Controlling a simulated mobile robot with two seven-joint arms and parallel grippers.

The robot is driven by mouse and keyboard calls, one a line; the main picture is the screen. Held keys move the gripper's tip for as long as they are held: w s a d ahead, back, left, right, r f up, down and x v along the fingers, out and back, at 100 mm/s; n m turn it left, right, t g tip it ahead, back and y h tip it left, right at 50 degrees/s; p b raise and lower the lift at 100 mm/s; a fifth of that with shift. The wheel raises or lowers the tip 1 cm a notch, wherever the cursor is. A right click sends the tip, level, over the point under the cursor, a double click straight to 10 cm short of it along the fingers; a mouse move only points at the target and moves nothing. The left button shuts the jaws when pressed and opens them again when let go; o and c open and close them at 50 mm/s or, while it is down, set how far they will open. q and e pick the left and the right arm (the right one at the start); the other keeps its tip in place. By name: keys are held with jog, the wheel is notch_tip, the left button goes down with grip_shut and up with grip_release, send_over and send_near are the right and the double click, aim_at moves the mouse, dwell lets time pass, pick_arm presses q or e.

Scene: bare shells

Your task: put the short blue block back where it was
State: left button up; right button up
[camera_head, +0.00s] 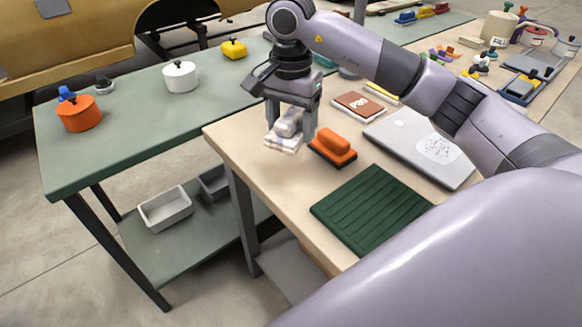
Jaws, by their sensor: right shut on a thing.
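My right gripper (291,118) comes in from the upper right and points down over the left edge of the beige table. It is shut on a whitish, pale-striped thing (284,142), partly hidden by the fingers; it does not look blue. A small blue block (405,17) sits at the far back beside a red one and a yellow one. I cannot tell which of these is the short blue block. My left gripper is not in view.
An orange block-like thing (333,147) lies just right of my right gripper. A green ribbed mat (371,209), a silver laptop (419,143) and a brown book (357,105) lie on the beige table (262,178). The green table (140,125) holds a white pot (180,77).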

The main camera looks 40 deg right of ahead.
aim_at(291, 178)
notch_tip(291, 178, down, 11)
jog(key=shift+p, duration=0.4)
jog(key=shift+f, duration=0.1)
jog(key=shift+f, duration=0.15)
jog(key=o, duration=1)
jog(key=shift+r, duration=0.4)
notch_tip(291, 178, up, 12)
jog(key=shift+f+b, duration=0.2)
jog(key=shift+b, duration=0.45)
